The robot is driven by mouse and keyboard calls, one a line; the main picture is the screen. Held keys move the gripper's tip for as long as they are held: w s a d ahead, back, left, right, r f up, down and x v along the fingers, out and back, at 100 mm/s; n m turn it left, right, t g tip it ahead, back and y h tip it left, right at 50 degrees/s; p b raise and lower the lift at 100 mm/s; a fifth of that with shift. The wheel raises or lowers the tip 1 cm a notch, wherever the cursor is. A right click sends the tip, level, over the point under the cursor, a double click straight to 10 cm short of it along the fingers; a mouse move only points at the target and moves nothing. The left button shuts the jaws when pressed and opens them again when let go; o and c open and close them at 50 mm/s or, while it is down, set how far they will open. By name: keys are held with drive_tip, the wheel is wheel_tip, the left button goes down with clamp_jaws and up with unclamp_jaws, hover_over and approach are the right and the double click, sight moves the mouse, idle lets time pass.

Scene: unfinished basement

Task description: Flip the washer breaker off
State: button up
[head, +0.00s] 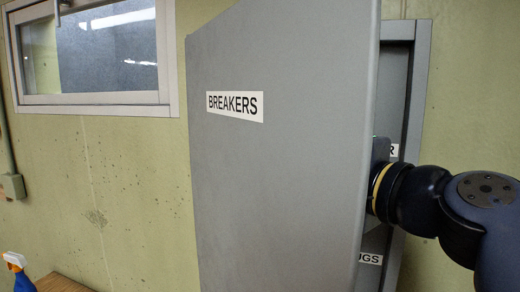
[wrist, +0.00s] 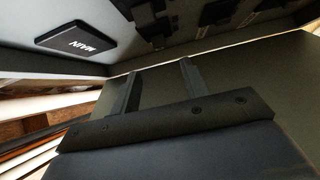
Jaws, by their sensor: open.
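The grey breaker box (head: 418,80) is on the wall in the head view. Its door (head: 285,170), labelled BREAKERS, stands open and hides most of the inside. Part of a label ending in R (head: 393,150) and one ending in UGS (head: 370,258) show past the door edge; I cannot tell which is the washer's. My gripper is behind the door there. In the wrist view my gripper (wrist: 160,82) is open and empty, its two fingers apart. Beyond them is a panel with dark breaker switches (wrist: 215,12) and a black MAIN plate (wrist: 76,40), upside down. No washer label is readable.
My arm reaches in at the right, close to the door's free edge. A window (head: 95,50) is at upper left, a conduit box (head: 12,187) at far left. A spray bottle (head: 17,270) stands by a wooden surface (head: 60,284) at lower left.

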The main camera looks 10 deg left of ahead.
drive_tip(key=p+x, duration=0.1)
drive_tip(key=x, duration=0.9)
drive_tip(key=shift+p, duration=0.3)
drive_tip(key=shift+c, duration=0.2)
